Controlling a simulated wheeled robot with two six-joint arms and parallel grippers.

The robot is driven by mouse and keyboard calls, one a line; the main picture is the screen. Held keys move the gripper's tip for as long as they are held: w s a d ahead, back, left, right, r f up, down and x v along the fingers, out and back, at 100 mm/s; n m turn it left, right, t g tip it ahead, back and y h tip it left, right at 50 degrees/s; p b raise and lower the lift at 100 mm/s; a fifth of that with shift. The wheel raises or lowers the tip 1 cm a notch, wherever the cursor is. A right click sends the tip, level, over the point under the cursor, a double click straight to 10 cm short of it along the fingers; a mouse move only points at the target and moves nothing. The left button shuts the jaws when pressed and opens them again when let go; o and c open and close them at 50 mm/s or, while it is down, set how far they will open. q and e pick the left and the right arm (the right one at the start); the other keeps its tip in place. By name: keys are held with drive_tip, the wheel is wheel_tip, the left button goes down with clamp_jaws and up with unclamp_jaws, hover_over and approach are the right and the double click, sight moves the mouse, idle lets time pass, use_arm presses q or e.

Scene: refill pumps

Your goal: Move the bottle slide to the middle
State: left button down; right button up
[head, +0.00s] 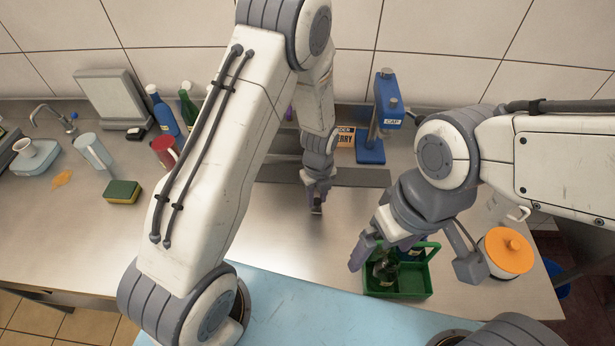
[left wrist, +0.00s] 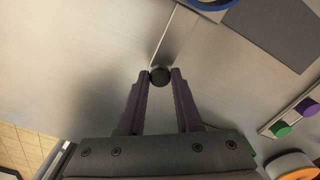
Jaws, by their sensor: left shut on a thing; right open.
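My left gripper (head: 317,207) is over the steel counter in front of a dark flat strip (head: 350,177). In the left wrist view its fingers (left wrist: 160,92) are closed about a small black round knob (left wrist: 160,76). I take the knob to be the bottle slide's handle; the rest of the slide is hard to make out. A blue press marked CAP (head: 386,115) stands behind the strip. My right gripper (head: 416,258) is open, its fingers wide apart over a green crate.
The green crate (head: 400,293) holds dark bottles. A white pot with an orange lid (head: 508,250) stands right of it. At left are a sponge (head: 123,192), a clear jug (head: 93,150), a red cup (head: 165,150) and bottles (head: 162,112). The counter's left front is clear.

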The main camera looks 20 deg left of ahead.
use_arm(q)
drive_tip(key=shift+w+d, duration=0.2)
drive_tip(key=shift+d, duration=0.55)
drive_tip(key=shift+w+d, duration=0.15)
drive_tip(key=shift+d, duration=0.65)
drive_tip(key=shift+w+d, duration=0.2)
drive_tip(key=shift+d, duration=0.6)
drive_tip(key=shift+w+d, duration=0.15)
drive_tip(key=shift+d, duration=0.6)
drive_tip(key=c, duration=0.5)
unclamp_jaws()
wheel_tip(320, 180, up, 10)
drive_tip(key=shift+r+b, duration=0.25)
drive_tip(key=shift+b, duration=1)
